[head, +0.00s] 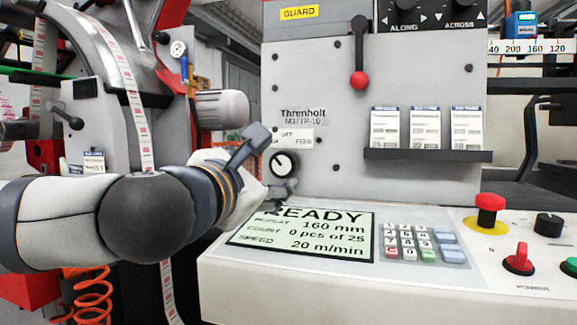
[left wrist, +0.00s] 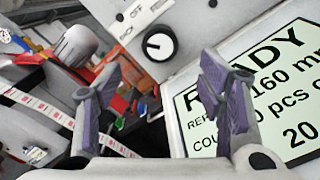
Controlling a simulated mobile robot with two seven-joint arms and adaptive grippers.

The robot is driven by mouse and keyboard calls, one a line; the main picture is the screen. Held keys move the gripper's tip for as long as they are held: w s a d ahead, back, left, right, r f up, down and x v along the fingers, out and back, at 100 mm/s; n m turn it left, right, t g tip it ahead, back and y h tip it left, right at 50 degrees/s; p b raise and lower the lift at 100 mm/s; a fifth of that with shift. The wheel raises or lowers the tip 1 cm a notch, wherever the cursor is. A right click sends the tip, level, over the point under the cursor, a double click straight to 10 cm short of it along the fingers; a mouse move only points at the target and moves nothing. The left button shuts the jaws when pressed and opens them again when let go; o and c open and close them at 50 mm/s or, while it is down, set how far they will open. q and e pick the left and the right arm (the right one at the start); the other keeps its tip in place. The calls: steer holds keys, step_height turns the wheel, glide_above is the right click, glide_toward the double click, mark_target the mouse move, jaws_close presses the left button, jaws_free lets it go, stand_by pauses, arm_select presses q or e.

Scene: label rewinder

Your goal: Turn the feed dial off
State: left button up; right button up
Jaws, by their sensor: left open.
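The feed dial (head: 283,163) is a small black knob on the grey front panel, under a plate (head: 292,139) marked OFF and FEED. My left gripper (head: 268,164) is open just left of the dial in the head view. In the left wrist view my left gripper (left wrist: 160,85) has its fingers spread with nothing between them, and the dial shows beyond the gap. My right gripper is not in view.
A display (head: 305,235) reading READY and a keypad (head: 410,242) are on the console below. A red emergency button (head: 489,205) and a red power switch (head: 519,259) are at right. A lever with a red knob (head: 359,80) hangs above. A label strip (head: 140,120) runs at left.

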mark_target(282, 165)
arm_select(q)
steer(key=x, duration=1)
steer(key=shift+w+p, duration=0.1)
steer(key=shift+p, duration=0.25)
steer(key=shift+c, duration=0.4)
